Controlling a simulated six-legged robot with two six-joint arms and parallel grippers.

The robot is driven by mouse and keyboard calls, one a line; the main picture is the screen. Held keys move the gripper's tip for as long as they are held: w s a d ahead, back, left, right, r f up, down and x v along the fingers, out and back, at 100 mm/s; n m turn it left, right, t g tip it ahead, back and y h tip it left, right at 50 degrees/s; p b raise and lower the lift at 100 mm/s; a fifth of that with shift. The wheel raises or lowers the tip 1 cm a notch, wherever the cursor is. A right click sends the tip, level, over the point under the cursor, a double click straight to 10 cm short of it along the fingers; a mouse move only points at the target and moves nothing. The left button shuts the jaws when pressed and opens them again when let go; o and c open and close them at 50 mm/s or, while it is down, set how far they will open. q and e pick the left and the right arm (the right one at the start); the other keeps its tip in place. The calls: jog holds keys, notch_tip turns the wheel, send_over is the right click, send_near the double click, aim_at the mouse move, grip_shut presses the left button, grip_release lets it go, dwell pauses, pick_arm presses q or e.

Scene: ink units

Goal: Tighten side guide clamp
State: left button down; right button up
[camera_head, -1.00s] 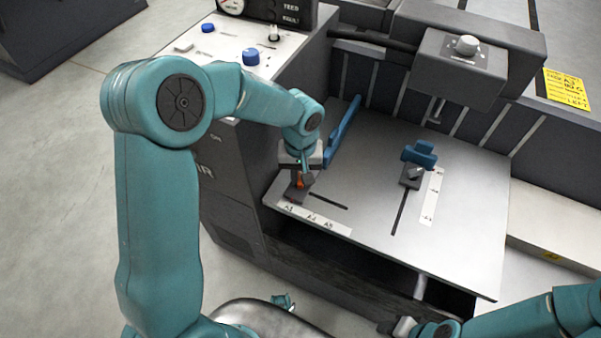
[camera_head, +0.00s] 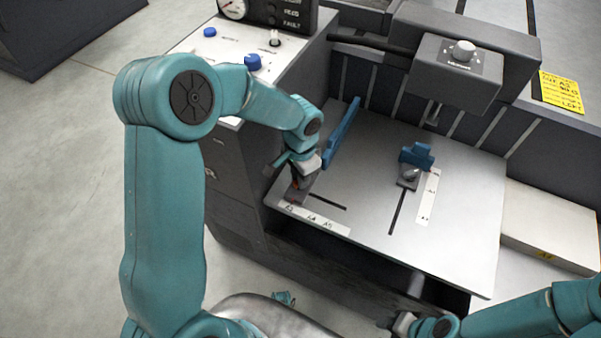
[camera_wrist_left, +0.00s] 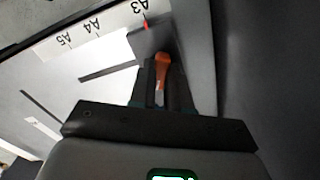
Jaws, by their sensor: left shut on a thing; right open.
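The side guide is a long blue bar (camera_head: 342,132) standing on the grey feed table. Its clamp is a dark block with an orange lever (camera_wrist_left: 162,66) at the table's left side. My left gripper (camera_head: 297,183) is shut on the orange lever, with its fingers on either side of it in the left wrist view. The fingers partly hide the lever and block. A red mark (camera_wrist_left: 146,24) on the block lies by the A3 label of the white scale strip (camera_head: 315,221). My right gripper (camera_head: 398,325) is open at the bottom edge, low and away from the table.
A second blue guide (camera_head: 416,155) on a grey block stands right of centre beside a slot. A dark box with a knob (camera_head: 463,52) overhangs the table's back. The control panel with blue buttons (camera_head: 253,62) is behind my left arm. The table's middle is clear.

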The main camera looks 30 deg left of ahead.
pick_arm(q)
jog(key=shift+w+r+m+p, duration=0.1)
jog(key=shift+m+p, duration=0.35)
jog(key=shift+m, duration=1.05)
jog(key=c, duration=1.1)
grip_release()
notch_tip(320, 180, up, 16)
jog(key=p, duration=0.3)
jog(key=shift+r, duration=0.15)
